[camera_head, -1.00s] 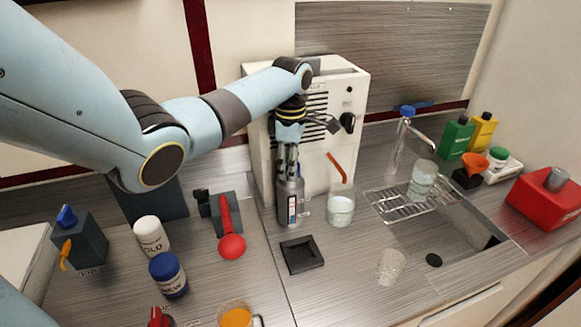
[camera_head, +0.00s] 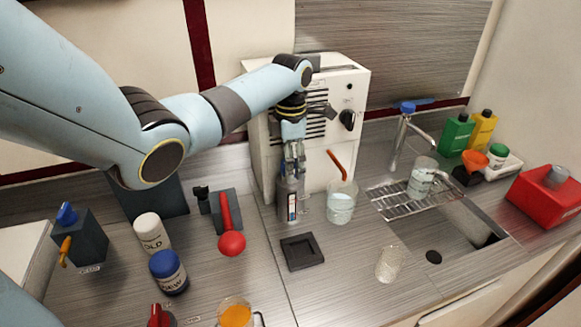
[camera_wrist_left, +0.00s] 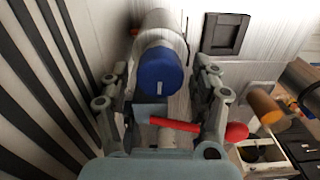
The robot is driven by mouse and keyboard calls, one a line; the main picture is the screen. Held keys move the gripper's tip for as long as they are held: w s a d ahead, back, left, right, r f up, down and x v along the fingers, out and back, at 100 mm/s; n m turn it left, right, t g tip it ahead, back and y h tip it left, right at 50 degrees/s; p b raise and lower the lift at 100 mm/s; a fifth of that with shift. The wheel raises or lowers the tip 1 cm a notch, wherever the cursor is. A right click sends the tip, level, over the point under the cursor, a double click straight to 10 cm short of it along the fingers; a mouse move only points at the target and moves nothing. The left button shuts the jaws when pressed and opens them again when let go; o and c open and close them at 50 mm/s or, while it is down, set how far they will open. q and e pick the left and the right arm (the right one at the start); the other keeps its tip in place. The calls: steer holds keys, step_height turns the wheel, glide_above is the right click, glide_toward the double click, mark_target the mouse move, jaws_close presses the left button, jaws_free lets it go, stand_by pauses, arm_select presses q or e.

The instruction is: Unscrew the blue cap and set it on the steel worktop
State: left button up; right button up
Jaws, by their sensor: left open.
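The blue cap (camera_wrist_left: 160,72) sits on top of a grey bottle (camera_wrist_left: 158,20) in the left wrist view. The bottle (camera_head: 291,203) stands upright on the steel worktop (camera_head: 335,285) in front of the white machine in the head view, where my gripper hides its top. My left gripper (camera_head: 293,168) points down over the bottle. In the left wrist view its open fingers (camera_wrist_left: 160,78) stand on either side of the cap, with gaps visible. My right gripper is not in view.
A glass beaker (camera_head: 341,204) stands close right of the bottle. A black square tray (camera_head: 302,252) lies in front. A red-handled tool (camera_head: 228,225) and two jars, one blue-lidded (camera_head: 168,272), are left. The white machine (camera_head: 343,105) stands behind. Worktop front of the tray is clear.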

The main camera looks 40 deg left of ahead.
arm_select(q)
steer(key=m, duration=0.4)
steer(key=shift+m, duration=0.4)
steer(key=m, duration=0.3)
steer(key=shift+m, duration=0.3)
steer(key=m, duration=0.9)
steer(key=shift+m, duration=0.4)
steer(key=c, duration=1)
steer(key=n, duration=0.2)
steer(key=shift+n, duration=0.3)
steer(key=shift+r, duration=0.1)
